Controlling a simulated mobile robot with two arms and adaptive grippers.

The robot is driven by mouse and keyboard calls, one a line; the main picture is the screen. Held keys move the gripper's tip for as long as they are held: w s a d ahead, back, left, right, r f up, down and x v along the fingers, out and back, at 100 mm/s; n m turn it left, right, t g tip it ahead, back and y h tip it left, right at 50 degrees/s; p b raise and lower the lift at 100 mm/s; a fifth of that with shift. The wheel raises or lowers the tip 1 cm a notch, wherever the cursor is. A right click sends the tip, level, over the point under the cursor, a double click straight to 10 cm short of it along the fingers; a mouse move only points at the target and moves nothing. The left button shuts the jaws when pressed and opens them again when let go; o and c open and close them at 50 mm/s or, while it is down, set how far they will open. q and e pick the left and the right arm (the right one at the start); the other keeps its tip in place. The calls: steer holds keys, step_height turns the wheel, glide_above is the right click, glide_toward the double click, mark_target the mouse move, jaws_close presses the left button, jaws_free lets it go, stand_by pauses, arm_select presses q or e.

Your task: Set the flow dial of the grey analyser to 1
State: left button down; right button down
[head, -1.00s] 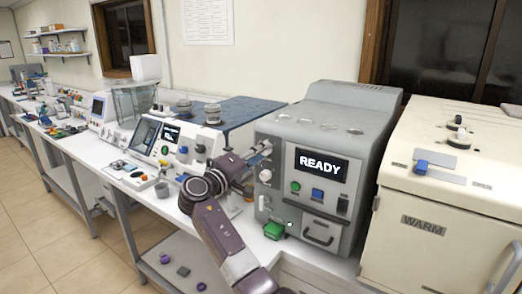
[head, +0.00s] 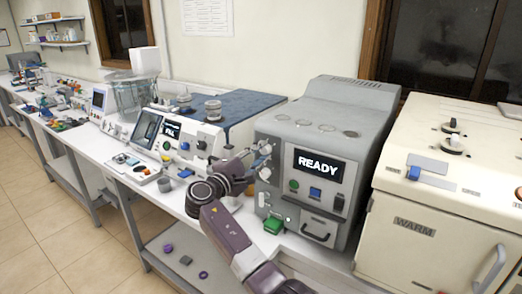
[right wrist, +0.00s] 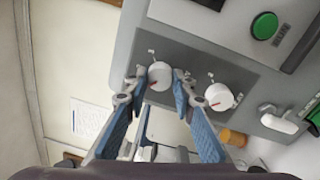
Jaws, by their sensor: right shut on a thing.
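The grey analyser (head: 350,125) stands on the white bench, its screen reading READY. In the right wrist view, two white dials with red pointer marks sit on its dark panel strip (right wrist: 190,60). My right gripper (right wrist: 158,80) is shut on the dial (right wrist: 160,72) at the left there, the upper one on the machine. The other dial (right wrist: 219,97) is free beside it. Labels by the dials are too small to read. In the head view my right gripper (head: 263,150) reaches the analyser's left front and partly hides the dials. My left gripper is out of view.
A green button (head: 293,185) and a blue button (head: 315,192) sit right of the dials. A cream WARM machine (head: 450,195) stands to the right; a blue-topped analyser (head: 235,112) to the left.

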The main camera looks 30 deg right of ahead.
steer(key=shift+f, duration=0.15)
stand_by(0.3)
steer(key=c, duration=1.6)
jaws_free()
steer(key=shift+a, duration=0.15)
steer(key=v, duration=1.2)
